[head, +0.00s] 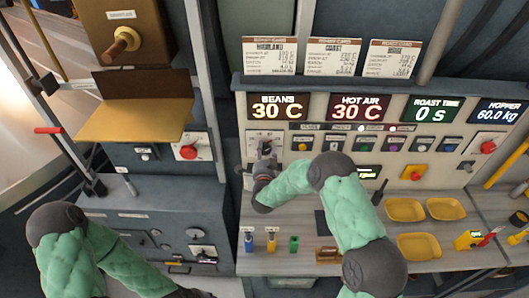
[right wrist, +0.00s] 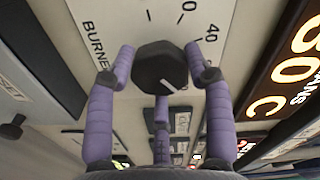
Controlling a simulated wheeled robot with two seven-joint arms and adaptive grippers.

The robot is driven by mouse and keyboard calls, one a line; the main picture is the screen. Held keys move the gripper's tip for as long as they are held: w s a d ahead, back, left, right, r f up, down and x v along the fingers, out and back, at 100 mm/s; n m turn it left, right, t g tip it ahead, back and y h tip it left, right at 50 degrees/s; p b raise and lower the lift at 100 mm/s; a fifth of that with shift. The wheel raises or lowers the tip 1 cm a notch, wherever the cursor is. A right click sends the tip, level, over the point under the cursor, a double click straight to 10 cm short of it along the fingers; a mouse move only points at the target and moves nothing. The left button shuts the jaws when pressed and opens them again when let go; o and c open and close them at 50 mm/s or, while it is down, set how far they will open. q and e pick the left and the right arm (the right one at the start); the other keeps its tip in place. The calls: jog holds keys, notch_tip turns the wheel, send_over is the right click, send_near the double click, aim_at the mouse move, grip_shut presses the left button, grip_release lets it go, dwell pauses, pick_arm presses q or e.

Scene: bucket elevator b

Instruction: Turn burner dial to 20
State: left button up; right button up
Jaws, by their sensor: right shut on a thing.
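The burner dial (right wrist: 160,68) is a dark, many-sided knob on a pale plate lettered "BURNE…" with "0" and "40" visible near it. A short white line shows on its face; I cannot tell which number it marks. My right gripper (right wrist: 160,75) has its purple fingers around the dial, shut on it. In the head view the right gripper (head: 265,160) is at the panel's left end, covering much of the dial plate (head: 254,138). My left arm comes in at lower left, and its gripper is out of view.
Lit displays for beans (head: 278,107), hot air (head: 361,107) and roast time (head: 433,109) read 30 C, 30 C and 0 s. Buttons line the panel below. Yellow trays (head: 418,257) lie on the right counter, and small coloured items (head: 271,242) stand in front of the panel.

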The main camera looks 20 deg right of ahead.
jog(key=shift+f+n+b, duration=0.2)
jog(key=shift+n+b, duration=0.7)
jog(key=shift+b, duration=0.25)
jog(key=n+b, duration=0.2)
jog(key=shift+n, duration=0.3)
jog(key=n+b, duration=0.3)
jog(key=shift+n, duration=0.4)
jog(key=n+b, duration=0.1)
jog(key=n, duration=0.1)
jog(key=shift+n, duration=0.3)
jog(key=n+b, duration=0.1)
jog(key=n, duration=0.1)
jog(key=shift+n, duration=0.4)
jog(key=n, duration=0.2)
jog(key=shift+n, duration=0.4)
jog(key=n, duration=0.5)
jog(key=shift+n, duration=0.3)
jog(key=shift+s, duration=0.1)
